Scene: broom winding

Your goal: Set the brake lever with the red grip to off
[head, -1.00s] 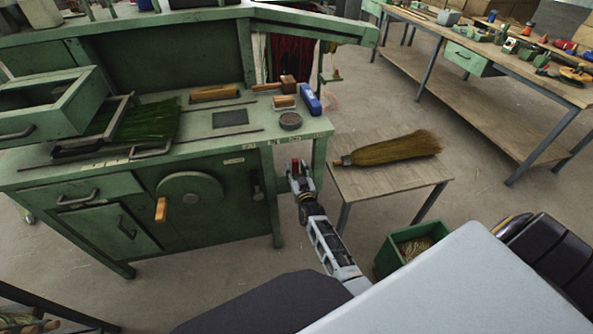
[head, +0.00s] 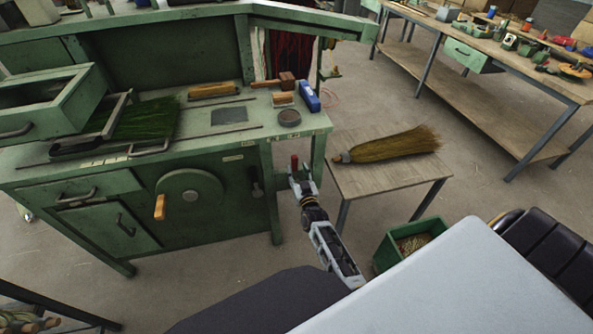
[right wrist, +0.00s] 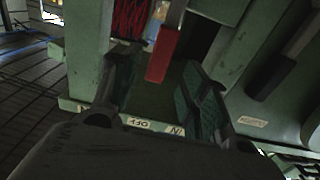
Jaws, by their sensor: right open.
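The brake lever's red grip (head: 294,161) shows at the right end of the green machine, just above my right gripper (head: 301,179). In the right wrist view the red grip (right wrist: 162,54) hangs from a pale metal bar. It lies between the two open fingers of my right gripper (right wrist: 160,88), and I see no clear contact. An OFF label (right wrist: 138,123) is on the green ledge below, with a second label (right wrist: 176,130) to its right. Which label the lever lines up with is hard to tell. My left gripper is out of view.
A second lever with a dark grip (right wrist: 271,77) is to the right in the wrist view. A small table (head: 382,181) with a broom (head: 392,146) stands right of my right gripper. A green bin (head: 383,257) is on the floor near my forearm.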

